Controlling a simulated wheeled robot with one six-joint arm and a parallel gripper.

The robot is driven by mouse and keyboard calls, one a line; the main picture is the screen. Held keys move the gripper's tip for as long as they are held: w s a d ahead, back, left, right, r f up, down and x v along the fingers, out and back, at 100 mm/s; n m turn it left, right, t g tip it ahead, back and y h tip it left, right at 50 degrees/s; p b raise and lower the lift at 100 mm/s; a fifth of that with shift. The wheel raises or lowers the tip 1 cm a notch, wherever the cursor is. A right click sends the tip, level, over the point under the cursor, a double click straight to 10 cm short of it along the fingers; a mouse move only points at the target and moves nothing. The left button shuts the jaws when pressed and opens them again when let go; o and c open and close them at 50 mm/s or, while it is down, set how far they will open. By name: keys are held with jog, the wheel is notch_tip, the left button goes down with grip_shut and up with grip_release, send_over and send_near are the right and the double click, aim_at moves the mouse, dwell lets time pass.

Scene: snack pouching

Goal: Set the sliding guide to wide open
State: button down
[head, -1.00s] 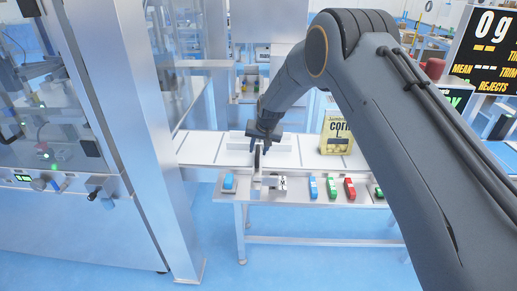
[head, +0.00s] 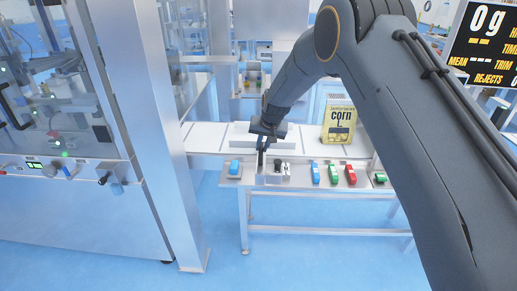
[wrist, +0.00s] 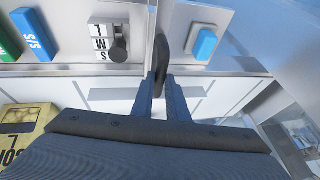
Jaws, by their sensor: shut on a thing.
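My gripper (head: 264,141) reaches down to the front edge of the white conveyor. In the wrist view my gripper (wrist: 163,82) has its two blue fingers shut on a dark, upright, rounded plate, which looks like the sliding guide (wrist: 162,52). In the head view the guide (head: 261,160) is a thin dark strip below the fingers. Beside it is a white scale plate (wrist: 99,34) marked L, M, S, with a dark round knob (wrist: 119,50) near its S and M end. The guide's exact setting cannot be read.
A blue button (head: 235,168) sits on the ledge left of the guide. Blue, green and red blocks (head: 333,174) stand to its right. A yellow corn pouch (head: 339,120) stands on the conveyor. A machine cabinet (head: 110,180) fills the left.

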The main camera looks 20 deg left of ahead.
jog(key=shift+d+f, duration=0.1)
jog(key=shift+d, duration=0.05)
jog(key=c, duration=1.7)
grip_release()
jog(key=shift+s, duration=0.2)
jog(key=shift+r, duration=0.2)
jog(key=shift+r, duration=0.3)
jog(key=shift+b+v, duration=1.15)
jog(key=shift+v, duration=2.35)
jog(key=shift+s, duration=0.1)
